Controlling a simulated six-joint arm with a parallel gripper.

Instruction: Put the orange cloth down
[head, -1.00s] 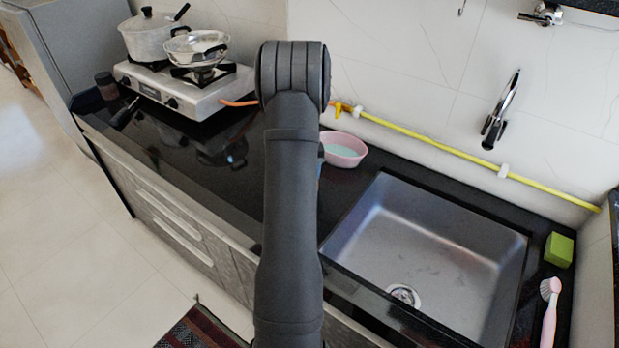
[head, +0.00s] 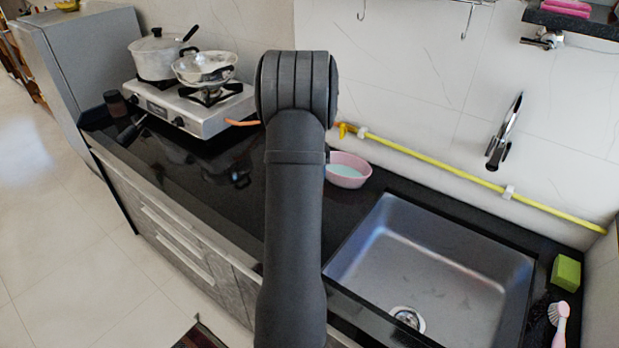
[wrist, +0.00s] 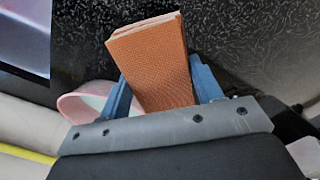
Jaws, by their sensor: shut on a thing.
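The orange cloth (wrist: 150,55), a folded block with pale edges, is in the wrist view between the two blue fingers of my gripper (wrist: 163,88). The gripper is shut on it, and its far end sticks out past the fingertips over the black speckled counter. I cannot tell whether the cloth touches the counter. In the head view my own arm hides both the gripper and the cloth.
A pink bowl (head: 347,170) with pale contents stands on the counter (head: 190,185), close beside my gripper. The steel sink (head: 440,262) lies to the right. A stove (head: 190,105) with two pots stands left. A green sponge (head: 566,272) and pink brush (head: 559,318) lie far right.

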